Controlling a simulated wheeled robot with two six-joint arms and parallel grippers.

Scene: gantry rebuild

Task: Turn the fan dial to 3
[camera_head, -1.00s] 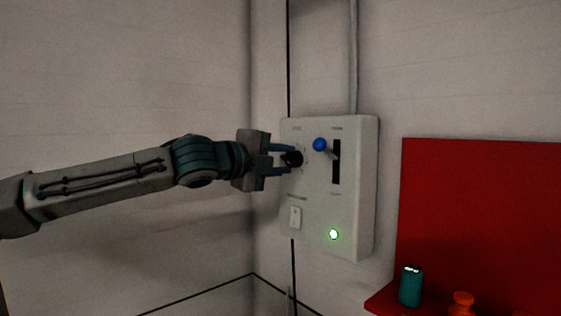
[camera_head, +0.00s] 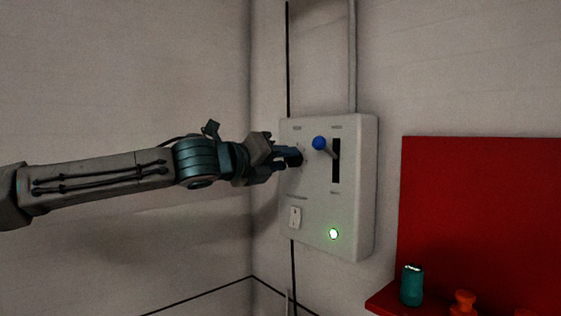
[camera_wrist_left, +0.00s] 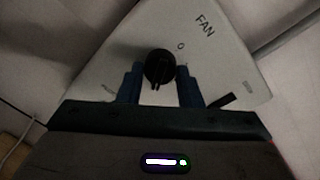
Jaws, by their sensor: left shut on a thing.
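The fan dial (camera_wrist_left: 159,66) is a round black knob on the pale grey control box (camera_head: 351,225). In the left wrist view the label FAN and a 0 show beside it; the other marks are too faint to read. My left gripper (camera_head: 289,157) comes from the left and is shut on the dial, with one blue finger on either side in the left wrist view (camera_wrist_left: 159,83). In the head view the fingers mostly hide the dial. Which number it points to cannot be told. My right gripper is not in view.
A lever with a blue ball (camera_head: 319,143) stands out just right of the dial. Below are a white switch (camera_head: 295,217) and a lit green lamp (camera_head: 333,234). A red board (camera_head: 480,210), teal can (camera_head: 411,286) and orange object (camera_head: 463,303) are at right.

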